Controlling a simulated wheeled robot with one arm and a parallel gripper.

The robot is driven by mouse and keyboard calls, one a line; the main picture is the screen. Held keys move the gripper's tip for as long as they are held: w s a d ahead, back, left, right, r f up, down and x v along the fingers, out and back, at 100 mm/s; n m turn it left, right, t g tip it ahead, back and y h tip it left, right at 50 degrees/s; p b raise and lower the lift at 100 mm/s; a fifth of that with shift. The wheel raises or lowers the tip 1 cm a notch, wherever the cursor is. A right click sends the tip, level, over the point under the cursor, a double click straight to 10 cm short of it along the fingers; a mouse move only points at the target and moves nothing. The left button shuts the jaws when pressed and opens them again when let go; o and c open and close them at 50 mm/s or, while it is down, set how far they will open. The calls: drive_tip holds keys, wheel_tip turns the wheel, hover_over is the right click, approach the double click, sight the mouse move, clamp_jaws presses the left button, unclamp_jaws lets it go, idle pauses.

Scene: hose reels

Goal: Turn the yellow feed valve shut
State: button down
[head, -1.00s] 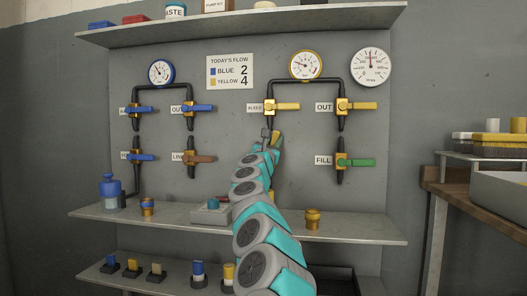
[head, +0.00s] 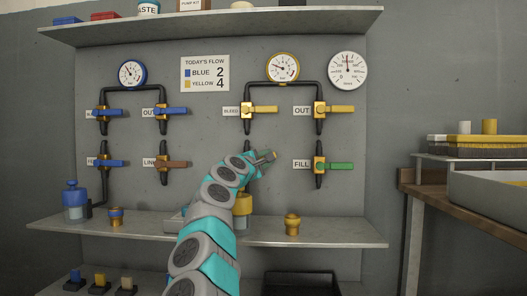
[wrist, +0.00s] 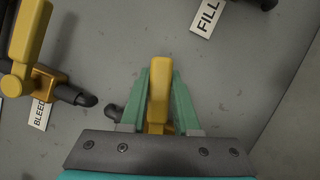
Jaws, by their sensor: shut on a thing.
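The yellow feed valve's handle (wrist: 159,92) stands between my gripper's (wrist: 160,95) two green fingers in the wrist view. The fingers are shut on it. Part of the brass valve body (wrist: 165,128) shows low between them. In the head view my gripper (head: 265,157) is at the panel, below the BLEED valve (head: 258,110) and left of the FILL valve (head: 335,166). The handle points roughly right there, about level. My arm hides most of this valve and any label in the head view.
The BLEED lever (wrist: 28,30) is close by at the left of the wrist view. The yellow OUT valve (head: 335,110) is up and right. A shelf (head: 335,232) with a brass fitting (head: 292,224) runs below. A wooden bench (head: 430,190) stands at right.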

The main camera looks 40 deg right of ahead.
drive_tip(key=shift+s+d+f+m+g+y+p, duration=0.1)
drive_tip(key=shift+f+m+g+y+p, duration=0.15)
drive_tip(key=shift+f+m, duration=0.55)
drive_tip(key=shift+s+d+f+m+g+y+p, duration=0.15)
drive_tip(key=shift+f+m+y+p, duration=0.25)
drive_tip(key=shift+m, duration=0.7)
drive_tip(key=shift+w+f, duration=0.1)
drive_tip(key=shift+f, duration=0.05)
drive_tip(key=c, duration=0.6)
unclamp_jaws()
drive_tip(key=shift+c, duration=0.2)
drive_tip(key=shift+a, duration=0.15)
drive_tip(key=b+v, duration=0.3)
drive_tip(key=v, duration=0.4)
drive_tip(key=shift+a, duration=0.3)
